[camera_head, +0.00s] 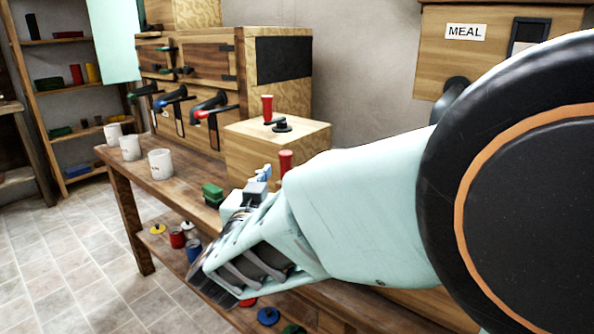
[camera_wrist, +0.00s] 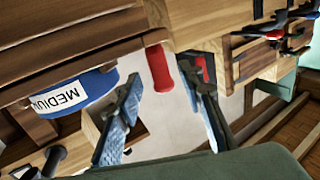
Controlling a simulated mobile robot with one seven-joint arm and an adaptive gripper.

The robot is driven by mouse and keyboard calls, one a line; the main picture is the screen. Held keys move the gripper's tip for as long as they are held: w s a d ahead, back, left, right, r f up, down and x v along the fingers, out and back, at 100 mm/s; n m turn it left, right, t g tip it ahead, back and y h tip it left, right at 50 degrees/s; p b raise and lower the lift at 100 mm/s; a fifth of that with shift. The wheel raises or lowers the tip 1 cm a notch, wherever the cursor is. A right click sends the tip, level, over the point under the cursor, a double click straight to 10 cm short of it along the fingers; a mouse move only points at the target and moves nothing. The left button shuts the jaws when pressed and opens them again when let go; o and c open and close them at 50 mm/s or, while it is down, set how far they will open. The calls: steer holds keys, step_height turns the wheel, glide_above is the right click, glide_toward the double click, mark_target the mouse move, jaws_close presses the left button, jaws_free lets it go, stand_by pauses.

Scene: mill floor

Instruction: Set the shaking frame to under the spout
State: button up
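In the wrist view, a red handle (camera_wrist: 160,68) sticks out from the end of a wooden beam (camera_wrist: 125,48). My gripper (camera_wrist: 160,76) is open, its two blue-padded fingers on either side of the handle's line. I cannot tell whether they touch it. A blue round sieve labelled MEDIUM (camera_wrist: 98,82) sits in woodwork at the left, which looks like the shaking frame. In the head view, a red handle (camera_head: 286,160) stands just behind my wrist. A dark spout-like part (camera_head: 455,90) shows at the MEAL box, partly hidden by my arm. The frame itself is hidden there.
A wooden box with a red-handled crank (camera_head: 267,108) stands behind my gripper. White cups (camera_head: 161,163) line the bench (camera_head: 180,196) below coloured levers (camera_head: 212,104). A green block (camera_head: 212,193) lies near my gripper. The tiled floor (camera_head: 70,255) at the left is clear.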

mark_target(284, 169)
steer(key=w, duration=0.2)
steer(key=w+d, duration=0.1)
steer(key=w, duration=0.2)
steer(key=shift+w+b, duration=0.1)
steer(key=shift+b, duration=0.3)
jaws_close()
